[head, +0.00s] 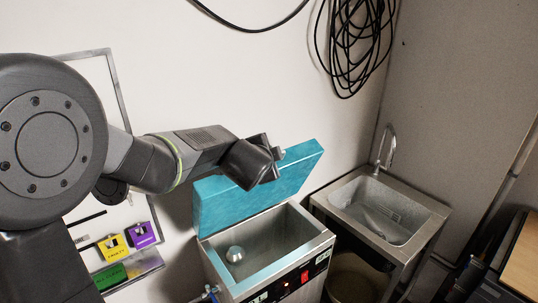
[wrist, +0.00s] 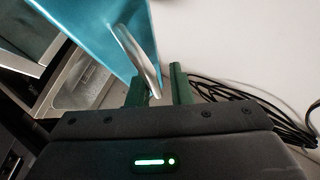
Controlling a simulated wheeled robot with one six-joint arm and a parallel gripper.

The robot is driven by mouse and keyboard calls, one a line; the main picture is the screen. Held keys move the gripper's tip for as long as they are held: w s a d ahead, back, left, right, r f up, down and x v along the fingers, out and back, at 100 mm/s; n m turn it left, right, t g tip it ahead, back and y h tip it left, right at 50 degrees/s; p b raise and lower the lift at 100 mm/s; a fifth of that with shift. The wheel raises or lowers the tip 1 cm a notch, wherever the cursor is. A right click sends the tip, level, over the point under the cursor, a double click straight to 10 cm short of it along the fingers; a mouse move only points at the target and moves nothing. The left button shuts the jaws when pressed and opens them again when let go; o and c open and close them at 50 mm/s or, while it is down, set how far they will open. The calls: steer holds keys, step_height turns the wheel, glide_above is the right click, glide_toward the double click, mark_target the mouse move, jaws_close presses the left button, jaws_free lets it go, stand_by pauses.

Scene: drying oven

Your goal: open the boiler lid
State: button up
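The teal boiler lid (head: 258,190) stands raised, close to upright, at the back of the boiler (head: 287,268), and the metal basin below is uncovered. My gripper (head: 280,154) is at the lid's upper edge. In the wrist view, the lid (wrist: 98,30) fills the upper left, with a silver handle (wrist: 136,57) on it. The handle's near end lies between the two green fingers of my gripper (wrist: 158,90). The fingers are apart, with a gap between the handle and the right finger. Contact with the left finger cannot be told.
A steel sink (head: 383,213) with a tap stands right of the boiler. A wall with coiled black cable (head: 352,45) is behind. Yellow (head: 111,247) and purple (head: 142,234) tagged boxes are on a panel at the left. A red switch (head: 304,277) is on the boiler's front.

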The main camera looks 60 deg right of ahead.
steer(key=p+v, duration=0.1)
steer(key=v, duration=1.2)
steer(key=shift+a, duration=0.3)
steer(key=shift+s+r, duration=0.1)
steer(key=shift+s, duration=0.05)
steer(key=b+x, duration=0.1)
steer(key=x, duration=1.3)
steer(key=shift+r, duration=0.1)
steer(key=shift+a+r, duration=0.1)
steer(key=shift+a, duration=0.05)
